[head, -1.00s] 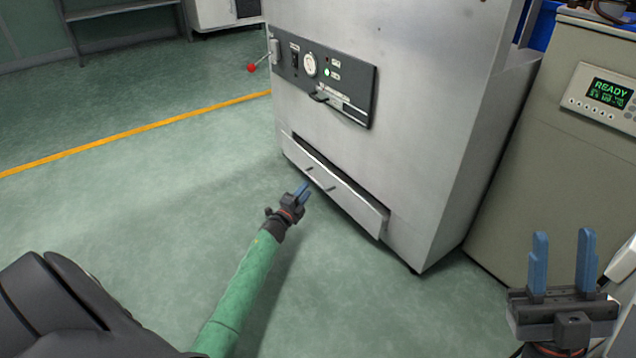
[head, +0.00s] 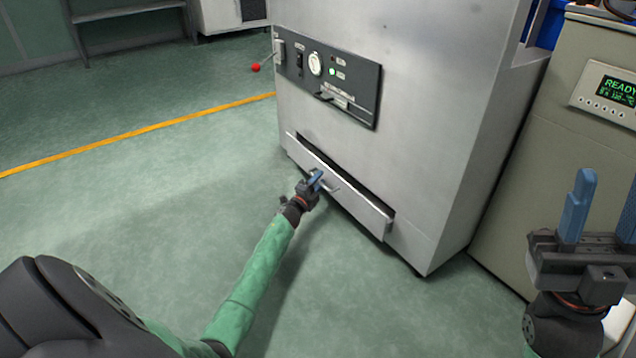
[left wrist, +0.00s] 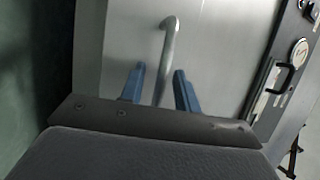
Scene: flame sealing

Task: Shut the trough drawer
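The trough drawer (head: 360,207) is low in the front of a grey metal cabinet. It stands partly out, with a dark gap along its top edge. Its bar handle (head: 329,186) is on the drawer front, and it also shows in the left wrist view (left wrist: 169,50). My left gripper (head: 316,180) is at the handle. In the left wrist view its blue fingers (left wrist: 160,86) are apart, one on each side of the bar, with space visible beside it. My right gripper (head: 602,210) is open and empty at the right, away from the drawer.
The cabinet (head: 410,110) carries a dark control panel (head: 328,82) with a gauge above the drawer. A red-knobbed lever (head: 256,68) sticks out at its left. A beige machine (head: 545,150) with a READY display stands at right. The green floor at left is clear.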

